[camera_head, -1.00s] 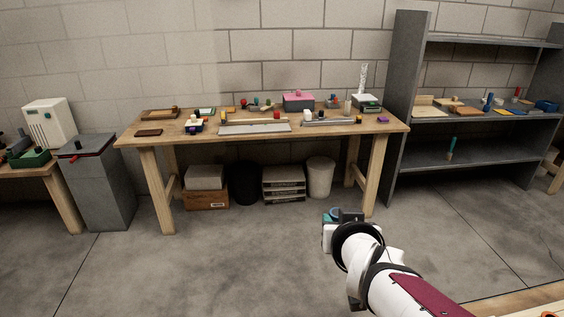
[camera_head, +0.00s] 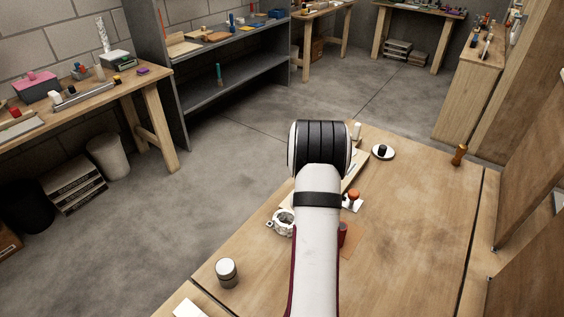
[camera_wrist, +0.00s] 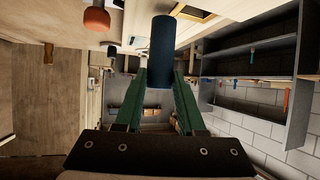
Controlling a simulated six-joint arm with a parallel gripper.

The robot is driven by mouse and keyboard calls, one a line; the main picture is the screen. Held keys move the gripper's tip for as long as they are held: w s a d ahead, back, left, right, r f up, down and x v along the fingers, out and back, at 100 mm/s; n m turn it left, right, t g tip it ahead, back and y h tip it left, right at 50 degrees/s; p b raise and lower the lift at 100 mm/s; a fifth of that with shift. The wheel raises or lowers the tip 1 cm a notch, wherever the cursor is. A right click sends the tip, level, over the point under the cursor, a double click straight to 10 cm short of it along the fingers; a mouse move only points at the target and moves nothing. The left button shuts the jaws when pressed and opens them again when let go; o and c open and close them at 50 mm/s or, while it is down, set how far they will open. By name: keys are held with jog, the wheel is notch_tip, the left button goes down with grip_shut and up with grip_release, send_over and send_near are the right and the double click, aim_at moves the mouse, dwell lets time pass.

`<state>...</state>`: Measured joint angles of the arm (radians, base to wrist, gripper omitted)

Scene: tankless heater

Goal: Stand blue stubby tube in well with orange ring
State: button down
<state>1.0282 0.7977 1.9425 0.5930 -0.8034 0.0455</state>
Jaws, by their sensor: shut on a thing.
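The blue stubby tube (camera_wrist: 163,52) shows in the wrist view, held between the green fingers of my gripper (camera_wrist: 160,82). It is clear of other things in that view, as far as I can tell. In the head view my arm's wrist hides the gripper and the tube. I cannot make out a well with an orange ring in either view. An orange-topped piece (camera_head: 354,194) stands beside my arm on the wooden table (camera_head: 420,230); an orange rounded piece (camera_wrist: 97,19) also shows in the wrist view.
The table also bears a grey cylinder (camera_head: 227,271), a white ring-shaped part (camera_head: 284,222), a white disc with a dark knob (camera_head: 383,151) and a brown peg (camera_head: 459,154). The table's right part is mostly clear. Grey shelves (camera_head: 215,90) and a workbench (camera_head: 90,100) stand beyond.

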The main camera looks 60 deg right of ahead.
jog(key=shift+s+d+f, duration=0.35)
jog(key=shift+s+f, duration=0.05)
jog(key=shift+s, duration=0.3)
jog(key=w+d, duration=0.1)
jog(key=d, duration=0.2)
jog(key=w+d, duration=0.2)
jog(key=d, duration=0.2)
jog(key=w+d, duration=0.2)
jog(key=d, duration=0.1)
jog(key=shift+d, duration=0.4)
dwell(1.1)
jog(key=shift+f, duration=1.85)
dwell(1.7)
jog(key=shift+c, duration=2.2)
grip_release()
jog(key=v, duration=1.6)
